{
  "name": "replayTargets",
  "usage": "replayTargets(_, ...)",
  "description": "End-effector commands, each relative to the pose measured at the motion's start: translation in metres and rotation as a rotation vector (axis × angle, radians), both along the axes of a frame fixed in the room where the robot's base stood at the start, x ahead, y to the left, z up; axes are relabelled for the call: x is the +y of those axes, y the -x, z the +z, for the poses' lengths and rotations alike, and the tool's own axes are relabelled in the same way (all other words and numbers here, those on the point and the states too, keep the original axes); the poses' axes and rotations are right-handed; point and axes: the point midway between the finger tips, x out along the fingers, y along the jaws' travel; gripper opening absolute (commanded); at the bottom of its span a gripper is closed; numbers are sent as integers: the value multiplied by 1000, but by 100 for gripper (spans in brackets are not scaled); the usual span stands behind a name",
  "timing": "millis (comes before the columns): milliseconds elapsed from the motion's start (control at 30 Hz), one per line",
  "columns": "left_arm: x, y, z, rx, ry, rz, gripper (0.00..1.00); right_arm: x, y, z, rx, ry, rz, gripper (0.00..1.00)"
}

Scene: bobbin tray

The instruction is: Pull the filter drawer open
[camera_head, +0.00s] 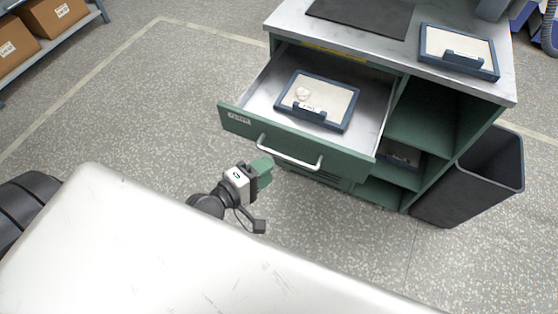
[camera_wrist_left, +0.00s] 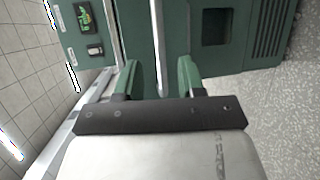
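The filter drawer (camera_head: 235,122) is a green-fronted drawer with a pale inside, pulled out of the green cabinet. Its light metal bar handle (camera_head: 290,155) runs across the front. A blue-framed filter panel (camera_head: 330,122) lies inside the drawer. My left gripper (camera_head: 264,168) is near the left end of the handle, on the near side of the drawer front. In the left wrist view, its two green fingers (camera_wrist_left: 160,78) are spread apart. A pale bar, seemingly the handle (camera_wrist_left: 157,45), lines up between them with gaps on both sides. My right gripper is not in view.
A white countertop (camera_head: 285,17) holds a dark mat (camera_head: 362,14) and another blue-framed panel (camera_head: 458,48). Open shelves (camera_head: 420,120) are right of the drawer. A dark bin (camera_head: 475,180) stands on the right. The floor left of the cabinet is clear.

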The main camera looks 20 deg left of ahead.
Motion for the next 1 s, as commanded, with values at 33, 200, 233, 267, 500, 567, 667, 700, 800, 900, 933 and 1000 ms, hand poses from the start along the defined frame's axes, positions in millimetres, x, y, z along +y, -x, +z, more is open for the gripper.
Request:
replayTargets(33,4,10,0,3,-3,-4,39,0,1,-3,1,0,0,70)
replayTargets(200,13,27,4,1,-3,-2,39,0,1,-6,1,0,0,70)
replayTargets(233,13,29,5,0,-2,-1,39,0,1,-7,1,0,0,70)
replayTargets(267,14,30,6,0,-1,-1,39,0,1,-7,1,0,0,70)
replayTargets(500,15,32,7,-1,0,0,39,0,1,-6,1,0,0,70)
replayTargets(567,15,32,7,-1,0,0,39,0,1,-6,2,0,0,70)
replayTargets(667,15,32,7,-1,0,0,39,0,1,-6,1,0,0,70)
replayTargets(700,15,32,7,-1,0,0,39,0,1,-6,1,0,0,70)
replayTargets(800,15,32,7,0,0,0,39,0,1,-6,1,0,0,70)
replayTargets(900,17,31,0,6,-27,3,39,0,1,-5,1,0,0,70)
replayTargets(933,19,31,-6,12,-48,6,39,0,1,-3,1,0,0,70)
replayTargets(1000,26,30,-28,32,-134,10,39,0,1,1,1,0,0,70)
